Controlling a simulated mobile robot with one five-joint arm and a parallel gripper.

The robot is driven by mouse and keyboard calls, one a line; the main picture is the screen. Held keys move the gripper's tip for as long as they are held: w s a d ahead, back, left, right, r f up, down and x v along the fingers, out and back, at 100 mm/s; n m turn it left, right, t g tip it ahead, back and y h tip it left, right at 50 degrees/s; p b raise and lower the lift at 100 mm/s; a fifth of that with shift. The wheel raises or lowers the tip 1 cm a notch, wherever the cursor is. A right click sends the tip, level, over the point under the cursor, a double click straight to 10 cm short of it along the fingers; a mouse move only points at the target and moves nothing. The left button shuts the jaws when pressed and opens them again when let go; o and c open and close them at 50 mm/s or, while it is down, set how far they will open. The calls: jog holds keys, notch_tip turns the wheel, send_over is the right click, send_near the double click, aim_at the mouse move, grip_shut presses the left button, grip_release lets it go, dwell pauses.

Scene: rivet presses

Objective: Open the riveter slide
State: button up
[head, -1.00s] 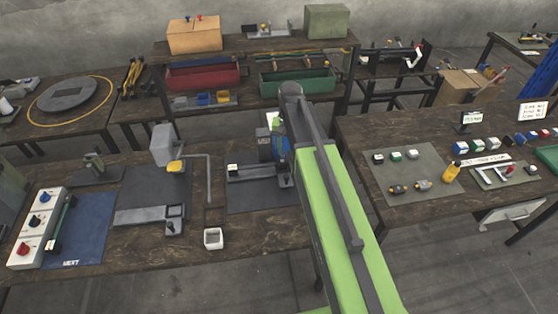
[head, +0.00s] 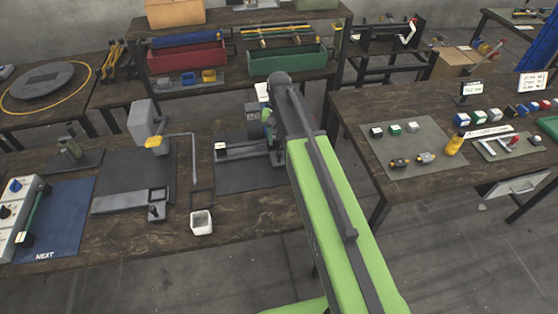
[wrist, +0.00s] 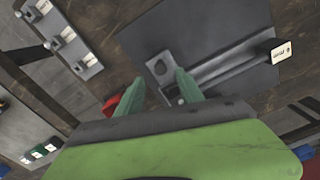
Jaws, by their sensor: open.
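The riveter slide, a grey rail (head: 245,150) with a small white-labelled block at its left end, lies on a dark mat on the bench in the head view. In the wrist view the rail (wrist: 225,65) runs diagonally up to the labelled block (wrist: 280,51). A grey bracket with a round hole (wrist: 159,68) stands near its lower end. My gripper (wrist: 160,92) is open, its two green fingers apart, with the bracket and the rail's near end just beyond them. Contact cannot be told.
A shelf with a red bin (head: 187,58) and a green bin (head: 287,60) is behind. A parts table (head: 360,110) stands right, with a floor gap between.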

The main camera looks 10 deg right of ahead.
aim_at(279, 153)
notch_tip(279, 153, down, 6)
jog(key=b, duration=0.4)
jog(key=shift+f+b, duration=0.1)
jog(key=shift+b, duration=0.25)
grip_shut()
dwell(0.8)
